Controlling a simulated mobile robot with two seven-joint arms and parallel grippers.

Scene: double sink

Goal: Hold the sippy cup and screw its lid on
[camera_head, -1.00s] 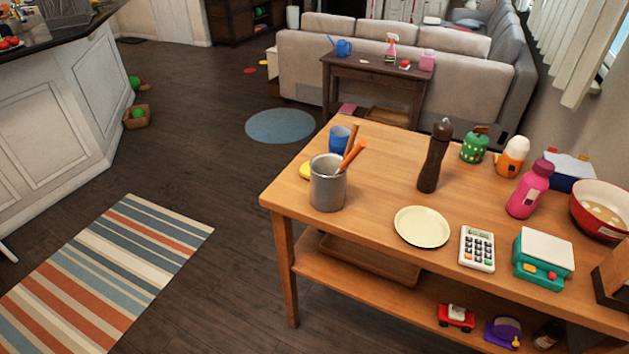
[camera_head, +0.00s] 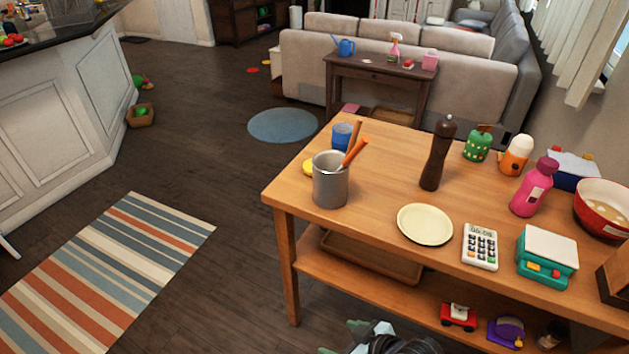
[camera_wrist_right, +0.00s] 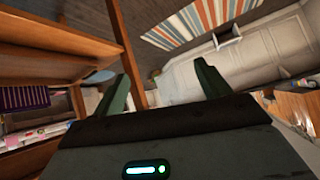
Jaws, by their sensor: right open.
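An orange cup with a rounded white top (camera_head: 516,155), which looks like the sippy cup, stands upright at the back right of the wooden table (camera_head: 380,190). I cannot tell whether its white top is a lid screwed on or loosely set. My right gripper (camera_head: 343,338) shows only in part at the bottom edge of the head view, in front of the table and far from the cup. In the right wrist view its two green fingers (camera_wrist_right: 163,85) are apart with nothing between them. My left gripper is not in view.
Near the cup stand a green pepper-shaped container (camera_head: 478,145), a pink bottle (camera_head: 533,188) and a dark pepper mill (camera_head: 437,155). A cream plate (camera_head: 425,224), calculator (camera_head: 480,247) and toy scale (camera_head: 546,257) lie nearer. A metal utensil pot (camera_head: 330,182) stands left. The lower shelf (camera_head: 310,262) juts below.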

